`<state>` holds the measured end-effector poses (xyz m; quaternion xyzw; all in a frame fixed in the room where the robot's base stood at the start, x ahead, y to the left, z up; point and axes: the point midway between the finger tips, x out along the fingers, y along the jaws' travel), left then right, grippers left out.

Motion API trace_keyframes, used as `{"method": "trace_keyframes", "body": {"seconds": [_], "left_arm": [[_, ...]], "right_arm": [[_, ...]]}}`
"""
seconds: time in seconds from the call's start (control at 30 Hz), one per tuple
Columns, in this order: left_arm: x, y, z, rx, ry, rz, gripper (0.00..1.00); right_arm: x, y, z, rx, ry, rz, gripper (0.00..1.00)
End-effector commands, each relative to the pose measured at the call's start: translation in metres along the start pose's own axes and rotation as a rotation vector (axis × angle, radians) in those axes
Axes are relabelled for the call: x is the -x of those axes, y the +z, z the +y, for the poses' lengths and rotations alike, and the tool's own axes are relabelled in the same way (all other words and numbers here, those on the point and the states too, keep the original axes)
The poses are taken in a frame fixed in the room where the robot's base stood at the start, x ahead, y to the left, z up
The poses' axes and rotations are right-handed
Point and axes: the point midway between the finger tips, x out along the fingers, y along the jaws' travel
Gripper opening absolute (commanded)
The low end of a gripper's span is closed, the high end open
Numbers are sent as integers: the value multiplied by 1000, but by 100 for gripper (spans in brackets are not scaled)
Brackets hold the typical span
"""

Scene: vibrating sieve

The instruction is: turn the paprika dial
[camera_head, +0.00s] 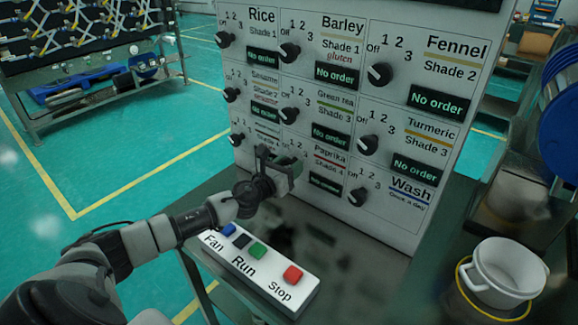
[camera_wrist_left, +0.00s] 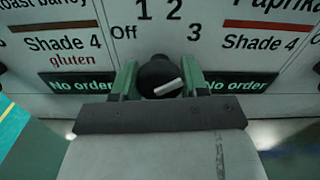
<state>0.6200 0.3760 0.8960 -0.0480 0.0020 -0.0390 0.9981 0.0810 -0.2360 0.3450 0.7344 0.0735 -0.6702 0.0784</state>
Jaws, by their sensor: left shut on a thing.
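The paprika dial (camera_wrist_left: 160,76) is a black knob with a white pointer mark, left of the Paprika label (camera_head: 330,156) on the white panel. In the left wrist view, the mark points right and slightly up, towards the 3. My left gripper (camera_wrist_left: 168,82) has its green-grey fingers on both sides of the knob and is shut on it. In the head view, my left gripper (camera_head: 285,172) is against the panel's lower middle and hides the dial. The paprika display (camera_wrist_left: 235,83) reads "No order". My right gripper is not in view.
Other dials surround it, such as the green tea dial (camera_head: 289,116) above and the wash dial (camera_head: 357,197) to the right. A white button box (camera_head: 262,273) with Fan, Run and Stop lies below my left arm. A white pot (camera_head: 503,272) stands at the right.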

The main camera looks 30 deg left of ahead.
Motion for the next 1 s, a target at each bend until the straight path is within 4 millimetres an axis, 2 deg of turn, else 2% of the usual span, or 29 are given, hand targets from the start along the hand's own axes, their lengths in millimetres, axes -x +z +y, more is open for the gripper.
{"method": "trace_keyframes", "body": {"seconds": [0.47,1.0], "left_arm": [[0,-1,-1,416,1,1,20],[0,1,-2,925,1,1,20]], "right_arm": [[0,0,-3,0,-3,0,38],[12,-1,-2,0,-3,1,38]]}}
